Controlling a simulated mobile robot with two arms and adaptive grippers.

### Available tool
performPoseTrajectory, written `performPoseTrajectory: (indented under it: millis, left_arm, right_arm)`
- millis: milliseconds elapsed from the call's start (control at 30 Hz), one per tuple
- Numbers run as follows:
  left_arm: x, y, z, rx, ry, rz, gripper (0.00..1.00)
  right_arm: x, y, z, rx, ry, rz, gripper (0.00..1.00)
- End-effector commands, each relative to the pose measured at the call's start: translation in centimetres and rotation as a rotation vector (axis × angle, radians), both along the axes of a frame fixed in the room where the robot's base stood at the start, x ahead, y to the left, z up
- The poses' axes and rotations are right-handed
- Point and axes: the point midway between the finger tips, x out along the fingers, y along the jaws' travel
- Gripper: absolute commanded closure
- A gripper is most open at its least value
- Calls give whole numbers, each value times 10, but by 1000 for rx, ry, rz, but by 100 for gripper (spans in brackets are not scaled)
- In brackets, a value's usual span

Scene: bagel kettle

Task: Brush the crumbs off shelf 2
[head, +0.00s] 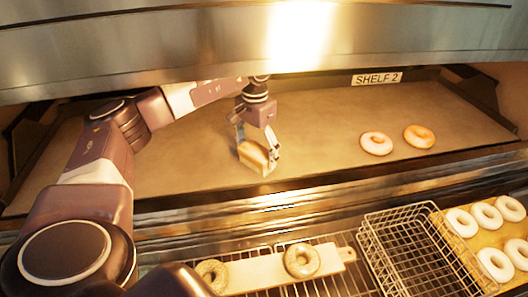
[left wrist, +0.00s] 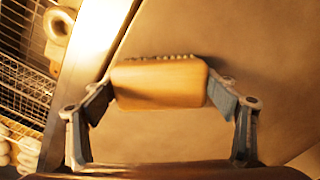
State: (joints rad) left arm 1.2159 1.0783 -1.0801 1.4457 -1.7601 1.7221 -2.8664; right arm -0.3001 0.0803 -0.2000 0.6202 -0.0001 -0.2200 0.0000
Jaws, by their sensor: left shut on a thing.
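Shelf 2 (head: 320,130) is a wide brown surface under a steel hood, with its "SHELF 2" label at the back. My left gripper (head: 258,157) is over the front middle of the shelf, shut on a wooden block brush (head: 252,158). In the left wrist view the brush (left wrist: 160,85) sits between both fingers, with small dark tufts or specks along its far edge. I cannot tell whether the brush touches the shelf. I cannot make out separate crumbs. My right gripper is not in view.
Two glazed bagels, one pale (head: 376,143) and one browner (head: 419,136), lie on the shelf's right. Below the shelf's front edge are a board (head: 270,272) with two bagels, an empty wire basket (head: 405,250) and a tray of several white rings (head: 462,222).

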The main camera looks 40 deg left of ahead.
Motion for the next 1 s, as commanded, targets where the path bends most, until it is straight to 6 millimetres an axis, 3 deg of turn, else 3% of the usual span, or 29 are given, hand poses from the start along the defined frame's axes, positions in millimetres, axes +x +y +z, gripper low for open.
performPoseTrajectory:
  millis: [200, 567, 1000]
  left_arm:
    - [-11, 9, 0, 1, 2, 1, 40]
    - [-11, 9, 3, 0, -1, 0, 40]
    - [-11, 9, 43, 0, -1, 0, 40]
  right_arm:
    - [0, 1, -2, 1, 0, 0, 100]
    - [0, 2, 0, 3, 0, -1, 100]
    - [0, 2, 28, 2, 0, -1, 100]
